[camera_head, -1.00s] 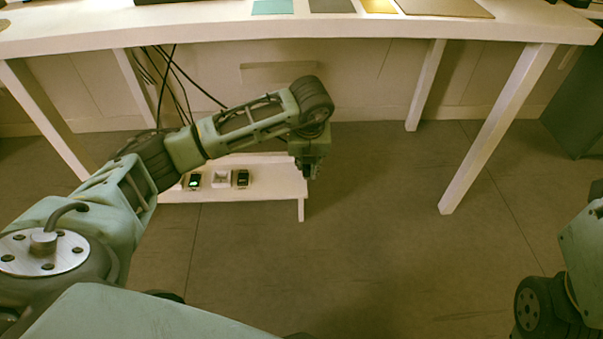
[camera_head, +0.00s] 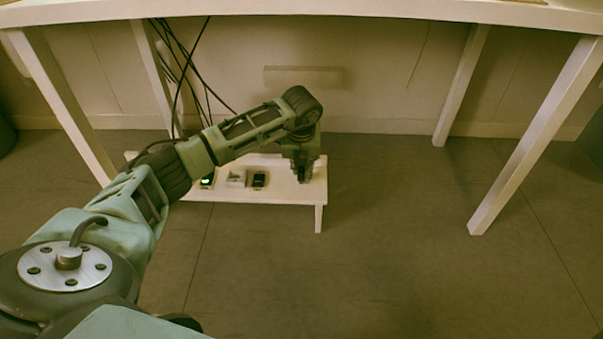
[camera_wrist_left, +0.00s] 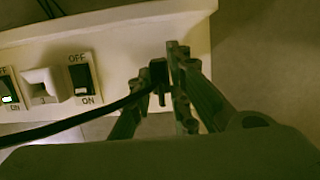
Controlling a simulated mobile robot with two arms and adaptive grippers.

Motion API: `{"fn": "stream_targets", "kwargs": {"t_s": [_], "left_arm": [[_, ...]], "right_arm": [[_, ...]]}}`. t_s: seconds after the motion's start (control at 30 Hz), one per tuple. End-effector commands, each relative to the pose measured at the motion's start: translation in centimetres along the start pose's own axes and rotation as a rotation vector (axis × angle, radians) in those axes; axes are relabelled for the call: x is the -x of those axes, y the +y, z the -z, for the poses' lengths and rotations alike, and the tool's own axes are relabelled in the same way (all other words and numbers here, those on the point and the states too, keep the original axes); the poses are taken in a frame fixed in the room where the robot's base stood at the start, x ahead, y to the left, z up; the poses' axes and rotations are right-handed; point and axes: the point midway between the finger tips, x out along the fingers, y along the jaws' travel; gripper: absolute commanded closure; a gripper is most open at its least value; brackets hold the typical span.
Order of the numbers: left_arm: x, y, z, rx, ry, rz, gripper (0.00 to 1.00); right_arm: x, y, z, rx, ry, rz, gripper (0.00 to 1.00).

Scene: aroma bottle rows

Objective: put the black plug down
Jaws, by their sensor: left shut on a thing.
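My left gripper (camera_head: 303,176) is over the right end of a low white bench (camera_head: 292,196). In the left wrist view, the gripper (camera_wrist_left: 172,72) is shut on the black plug (camera_wrist_left: 157,76), which shows beside the fingers with its prongs exposed. A black cable (camera_wrist_left: 85,122) runs from the plug to the left. In that view the plug appears over the bench's bare right part (camera_wrist_left: 125,62); I cannot tell whether it touches the top. The plug is too small to make out in the head view. My right gripper is out of view.
On the bench stand a black OFF/ON switch (camera_wrist_left: 83,80), a white socket (camera_wrist_left: 42,86) and a switch with a green light (camera_wrist_left: 8,90). A white table (camera_head: 380,10) overhangs the bench, with legs (camera_head: 535,140) and hanging cables (camera_head: 185,70). Open floor lies in front.

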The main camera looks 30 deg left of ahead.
Motion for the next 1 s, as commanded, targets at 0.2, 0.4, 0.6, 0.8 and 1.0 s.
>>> {"fn": "stream_targets", "kwargs": {"t_s": [0.2, 0.4, 0.6, 0.8, 1.0], "left_arm": [[-0.24, -0.02, 0.04, 0.000, -0.001, 0.001, 1.00], [-0.53, -0.02, 0.15, 0.001, 0.000, 0.000, 1.00], [-0.58, -0.02, 0.17, 0.001, 0.000, 0.000, 0.70], [-0.58, -0.02, 0.17, 0.000, 0.000, 0.000, 0.65], [-0.32, -0.02, 0.09, 0.001, 0.000, 0.000, 0.65]], "right_arm": [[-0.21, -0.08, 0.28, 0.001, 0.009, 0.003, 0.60], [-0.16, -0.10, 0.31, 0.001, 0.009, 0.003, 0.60], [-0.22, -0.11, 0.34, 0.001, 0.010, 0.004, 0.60], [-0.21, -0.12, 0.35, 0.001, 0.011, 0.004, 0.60], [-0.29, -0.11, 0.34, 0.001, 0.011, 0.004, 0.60]]}}
